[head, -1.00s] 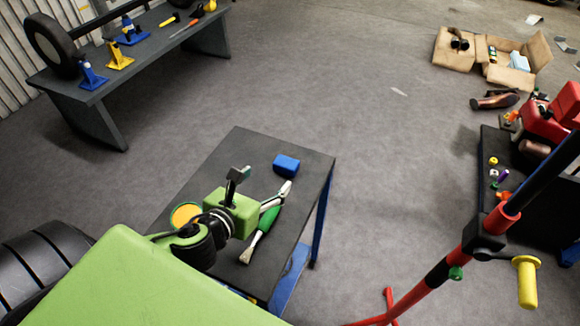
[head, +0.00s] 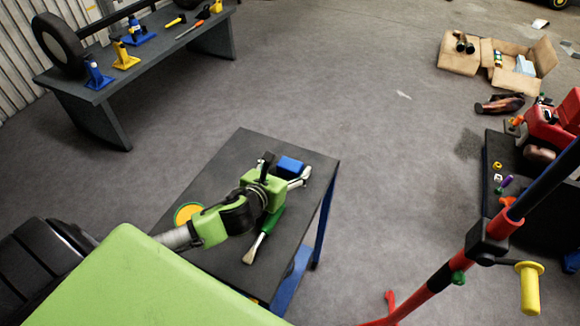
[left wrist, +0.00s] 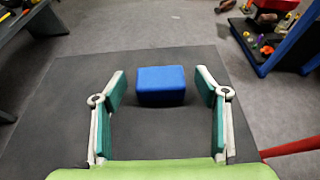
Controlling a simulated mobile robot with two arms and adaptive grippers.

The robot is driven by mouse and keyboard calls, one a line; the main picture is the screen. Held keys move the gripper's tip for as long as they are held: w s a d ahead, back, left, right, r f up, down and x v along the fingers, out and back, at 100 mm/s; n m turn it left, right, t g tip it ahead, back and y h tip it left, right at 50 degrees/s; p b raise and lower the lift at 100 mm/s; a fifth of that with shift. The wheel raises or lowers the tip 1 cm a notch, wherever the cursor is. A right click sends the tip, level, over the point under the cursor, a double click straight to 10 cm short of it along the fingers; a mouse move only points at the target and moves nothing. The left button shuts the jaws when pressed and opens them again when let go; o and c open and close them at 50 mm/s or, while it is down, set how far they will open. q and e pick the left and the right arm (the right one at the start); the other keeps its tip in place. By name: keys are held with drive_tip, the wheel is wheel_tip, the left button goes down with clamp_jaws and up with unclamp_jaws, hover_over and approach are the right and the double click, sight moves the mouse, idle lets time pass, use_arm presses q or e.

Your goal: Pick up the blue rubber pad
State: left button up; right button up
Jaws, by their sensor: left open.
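The blue rubber pad (head: 291,164) is a small blue block on the dark top of the small table (head: 215,262). In the left wrist view the pad (left wrist: 161,85) lies between the two spread fingers, towards their tips, with a gap on each side. My left gripper (left wrist: 160,76) is open and empty. In the head view the left gripper (head: 286,170) is at the pad, and its green body and fingers hide part of the pad's near side. The right gripper is not in view.
A green-handled tool (head: 264,235) and a round yellow item with a green rim (head: 187,213) lie on the same table. A red and black post with a yellow handle (head: 529,287) stands to the right. A workbench (head: 150,65) stands at the back left. Open floor lies beyond the table.

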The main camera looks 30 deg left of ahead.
use_arm(q)
drive_tip(key=shift+x, duration=1.05)
drive_tip(key=c, duration=1.3)
drive_tip(key=shift+o, duration=0.2)
